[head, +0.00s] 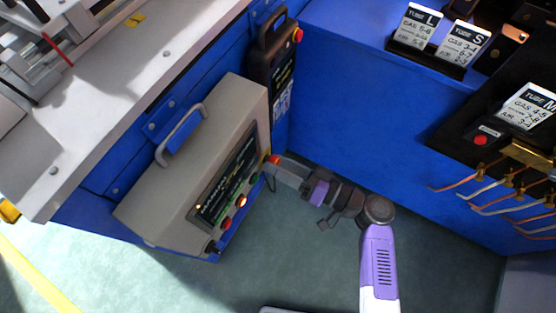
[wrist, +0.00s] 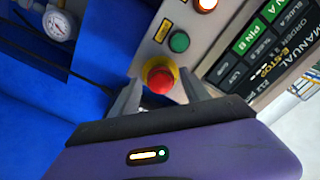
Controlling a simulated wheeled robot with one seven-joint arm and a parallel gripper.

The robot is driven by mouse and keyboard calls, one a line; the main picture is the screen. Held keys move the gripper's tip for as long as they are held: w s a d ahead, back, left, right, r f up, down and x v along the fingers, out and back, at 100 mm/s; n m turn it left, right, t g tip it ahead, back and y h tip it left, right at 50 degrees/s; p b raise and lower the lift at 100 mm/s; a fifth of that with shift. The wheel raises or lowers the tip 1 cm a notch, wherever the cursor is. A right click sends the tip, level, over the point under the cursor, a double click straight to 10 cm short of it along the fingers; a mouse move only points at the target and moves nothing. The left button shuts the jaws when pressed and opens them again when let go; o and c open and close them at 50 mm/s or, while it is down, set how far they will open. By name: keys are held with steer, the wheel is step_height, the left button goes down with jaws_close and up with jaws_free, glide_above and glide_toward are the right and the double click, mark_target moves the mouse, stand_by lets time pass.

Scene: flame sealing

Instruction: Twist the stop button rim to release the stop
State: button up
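The red stop button (wrist: 159,80) sits on a yellow base on the grey control box panel (wrist: 207,38). In the head view the button (head: 273,159) shows as a small red spot at the panel's right end. My gripper (wrist: 159,84) is open, with one grey finger on each side of the button. Small gaps seem to show between the fingers and the button; whether either finger touches the rim I cannot tell. In the head view my gripper (head: 274,170) reaches the panel from the right.
A green button (wrist: 179,41) and a lit button (wrist: 206,4) lie along the panel beside the stop button. The grey box (head: 190,165) has a handle on top and stands against a blue cabinet. A dark handled unit (head: 270,60) stands behind it. Green floor is clear in front.

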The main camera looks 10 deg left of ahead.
steer(key=shift+d, duration=0.1)
steer(key=v, duration=0.6)
steer(key=shift+s+d, duration=0.15)
steer(key=shift+d, duration=0.25)
stand_by(0.6)
